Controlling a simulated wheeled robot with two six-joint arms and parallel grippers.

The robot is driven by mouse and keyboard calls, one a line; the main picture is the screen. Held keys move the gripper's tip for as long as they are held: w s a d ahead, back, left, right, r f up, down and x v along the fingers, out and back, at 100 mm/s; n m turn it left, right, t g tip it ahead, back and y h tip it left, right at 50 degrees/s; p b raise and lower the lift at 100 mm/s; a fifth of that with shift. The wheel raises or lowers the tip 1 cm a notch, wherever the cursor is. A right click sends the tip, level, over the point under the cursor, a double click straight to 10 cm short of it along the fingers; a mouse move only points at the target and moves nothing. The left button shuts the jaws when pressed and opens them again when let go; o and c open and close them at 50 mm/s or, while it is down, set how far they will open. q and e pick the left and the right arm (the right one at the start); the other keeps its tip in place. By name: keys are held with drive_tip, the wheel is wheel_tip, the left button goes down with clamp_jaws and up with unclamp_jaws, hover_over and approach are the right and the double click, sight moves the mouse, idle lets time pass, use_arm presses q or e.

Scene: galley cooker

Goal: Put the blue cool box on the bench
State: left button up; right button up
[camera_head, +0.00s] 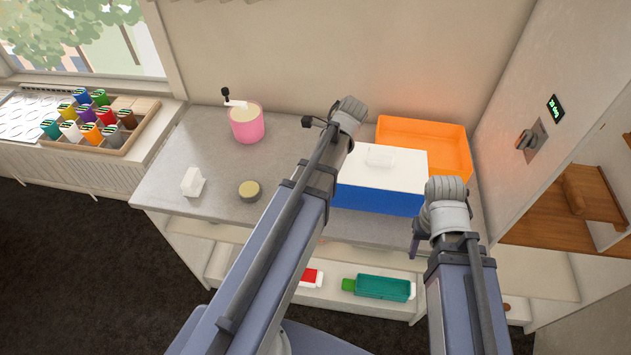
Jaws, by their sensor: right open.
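The blue cool box (378,201) has a white lid with a moulded handle. It is on the grey bench (160,181), right of the middle, and appears to rest on the top. My right gripper (415,240) is open at the box's front right corner, pointing down by the bench's front edge. It is partly hidden by its own wrist, and I cannot tell whether it touches the box. Nothing shows between its fingers.
An orange tub (446,135) stands behind the box. A pink pot (246,124), a small round tin (249,190) and a white block (192,182) stand on the left. A shelf below holds a green bottle (384,288). A tall cabinet wall (533,110) bounds the right.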

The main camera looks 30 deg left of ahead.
use_arm(q)
drive_tip(key=shift+f+b, duration=1.9)
drive_tip(key=shift+f, duration=0.15)
drive_tip(key=shift+r, duration=0.15)
drive_tip(key=o, duration=1.5)
drive_tip(key=shift+o, duration=0.2)
